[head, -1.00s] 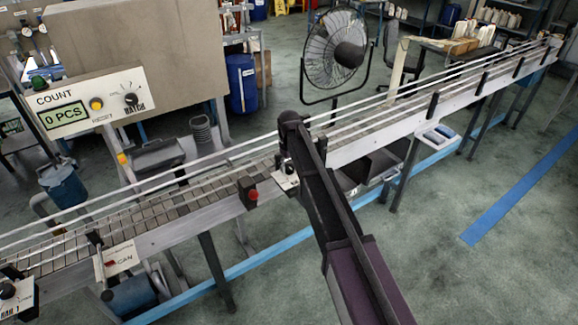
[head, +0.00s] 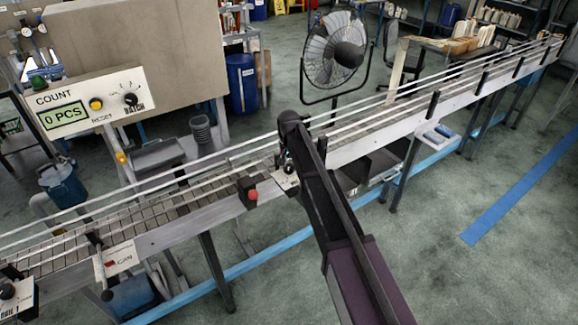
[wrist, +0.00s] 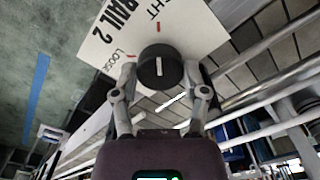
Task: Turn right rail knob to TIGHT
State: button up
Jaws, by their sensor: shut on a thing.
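The right rail knob (wrist: 160,67) is a round black knob with a white line on its face. It sits on a white RAIL 2 plate (wrist: 103,32) with LOOSE and a partly cut-off TIGHT printed on it. The white line runs nearly upright in the wrist view, roughly in line with the TIGHT lettering. My gripper (wrist: 161,78) has one finger on each side of the knob and is shut on it. In the head view the plate (head: 286,180) shows on the conveyor's near side, and my arm hides most of the gripper.
The conveyor (head: 170,205) with its white rails runs behind the knob. A red button (head: 253,195) is mounted just left of the plate. A black fan (head: 335,52) stands behind the conveyor. The floor at the right is clear.

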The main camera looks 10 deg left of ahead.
jog(key=shift+s+d, duration=0.1)
dwell(0.4)
jog(key=o, duration=1.2)
jog(key=shift+c, duration=0.2)
jog(key=shift+n, duration=0.3)
